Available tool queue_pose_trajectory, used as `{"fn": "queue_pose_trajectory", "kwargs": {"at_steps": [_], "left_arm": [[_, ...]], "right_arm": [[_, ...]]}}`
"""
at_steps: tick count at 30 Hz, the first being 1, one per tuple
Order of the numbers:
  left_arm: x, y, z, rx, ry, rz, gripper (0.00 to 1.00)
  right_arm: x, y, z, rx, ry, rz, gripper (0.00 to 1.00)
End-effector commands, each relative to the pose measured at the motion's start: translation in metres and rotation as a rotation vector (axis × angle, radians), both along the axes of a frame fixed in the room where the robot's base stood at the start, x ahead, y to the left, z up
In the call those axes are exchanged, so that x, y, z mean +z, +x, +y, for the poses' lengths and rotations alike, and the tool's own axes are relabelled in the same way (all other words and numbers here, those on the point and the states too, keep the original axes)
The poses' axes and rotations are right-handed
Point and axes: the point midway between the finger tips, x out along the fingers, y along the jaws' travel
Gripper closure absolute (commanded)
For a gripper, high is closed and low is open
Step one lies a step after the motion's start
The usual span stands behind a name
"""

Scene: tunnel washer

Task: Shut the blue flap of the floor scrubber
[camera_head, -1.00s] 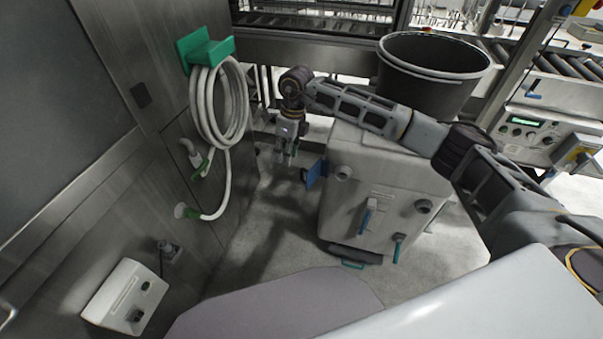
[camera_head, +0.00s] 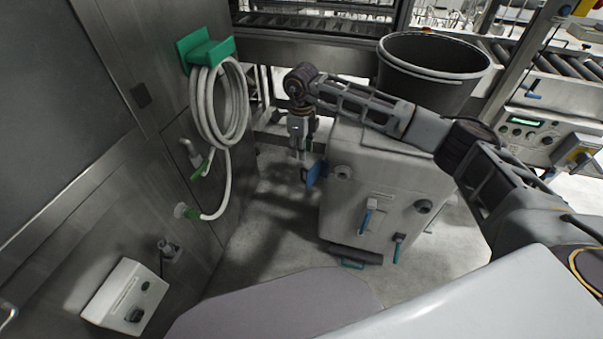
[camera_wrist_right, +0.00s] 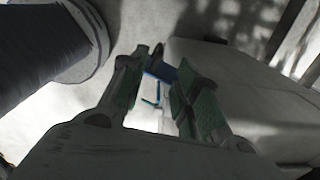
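The floor scrubber (camera_head: 375,190) is a pale grey box-shaped machine in the middle of the head view. Its blue flap (camera_head: 315,175) stands out from its left side, swung open. My right gripper (camera_head: 300,153) points down just behind and slightly left of the flap. In the right wrist view the gripper (camera_wrist_right: 168,80) has its green-padded fingers apart, with part of the blue flap (camera_wrist_right: 160,70) showing between and beyond them. I cannot tell whether a finger touches the flap. My left gripper is not in view.
A steel wall with a coiled white hose (camera_head: 218,105) on a green holder is at the left. Bare floor (camera_head: 265,215) lies between wall and scrubber.

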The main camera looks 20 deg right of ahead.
Motion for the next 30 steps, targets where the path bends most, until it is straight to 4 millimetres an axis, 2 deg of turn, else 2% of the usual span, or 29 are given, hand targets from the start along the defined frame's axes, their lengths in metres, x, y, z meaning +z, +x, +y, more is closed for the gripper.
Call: {"fn": "queue_pose_trajectory", "kwargs": {"at_steps": [21,30], "left_arm": [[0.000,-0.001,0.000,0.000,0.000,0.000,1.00],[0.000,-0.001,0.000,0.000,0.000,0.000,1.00]], "right_arm": [[-0.094,0.000,0.000,0.000,0.000,0.001,0.68],[-0.117,0.000,0.000,0.001,0.000,0.000,0.68]]}}
